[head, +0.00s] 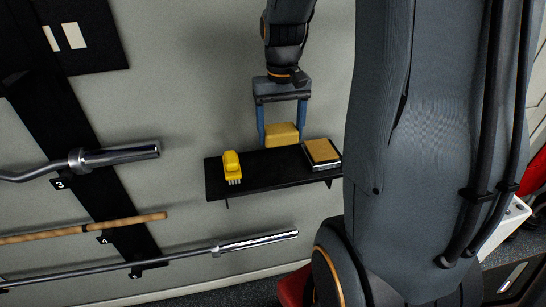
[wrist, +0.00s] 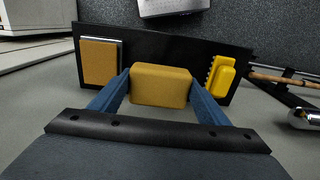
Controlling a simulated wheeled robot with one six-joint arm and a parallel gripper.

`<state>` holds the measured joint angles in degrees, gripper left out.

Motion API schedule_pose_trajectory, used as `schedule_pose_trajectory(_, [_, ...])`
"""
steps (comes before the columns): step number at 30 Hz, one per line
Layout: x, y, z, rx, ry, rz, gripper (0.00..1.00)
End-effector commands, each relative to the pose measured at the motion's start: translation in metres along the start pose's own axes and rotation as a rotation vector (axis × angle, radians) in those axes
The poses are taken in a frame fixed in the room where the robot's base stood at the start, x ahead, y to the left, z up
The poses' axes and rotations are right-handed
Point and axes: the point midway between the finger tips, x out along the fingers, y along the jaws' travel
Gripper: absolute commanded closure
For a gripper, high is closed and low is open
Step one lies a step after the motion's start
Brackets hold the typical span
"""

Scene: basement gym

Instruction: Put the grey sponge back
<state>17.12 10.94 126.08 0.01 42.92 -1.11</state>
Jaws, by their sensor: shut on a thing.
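My gripper (head: 282,136) points down at the wall shelf, its two blue fingers on either side of an ochre-yellow sponge-like block (head: 283,131). It is shut on this block. In the wrist view the block (wrist: 160,85) sits squarely between the fingertips, over the black shelf (wrist: 120,38). I cannot tell whether it touches the shelf (head: 262,178) or hangs just above it. No plainly grey sponge shows; the held block looks yellow.
A yellow brush (head: 231,166) with pale bristles stands on the shelf left of the block. A flat ochre-topped item with a grey edge (head: 322,152) lies at the right end. Bars on a wall rack (head: 120,156) are at the left.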

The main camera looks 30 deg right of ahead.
Motion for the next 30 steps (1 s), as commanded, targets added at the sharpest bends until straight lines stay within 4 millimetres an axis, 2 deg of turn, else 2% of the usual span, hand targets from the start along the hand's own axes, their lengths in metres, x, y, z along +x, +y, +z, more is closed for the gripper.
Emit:
schedule_pose_trajectory(6, [0.036,-0.001,0.002,-0.003,-0.006,0.000,0.52])
schedule_pose_trajectory(14, [0.058,0.000,0.002,-0.001,-0.004,0.000,0.52])
schedule_pose_trajectory(21, [0.087,0.000,0.002,0.001,-0.004,0.000,0.52])
schedule_pose_trajectory(30, [0.093,0.001,0.001,0.001,-0.001,0.000,0.52])
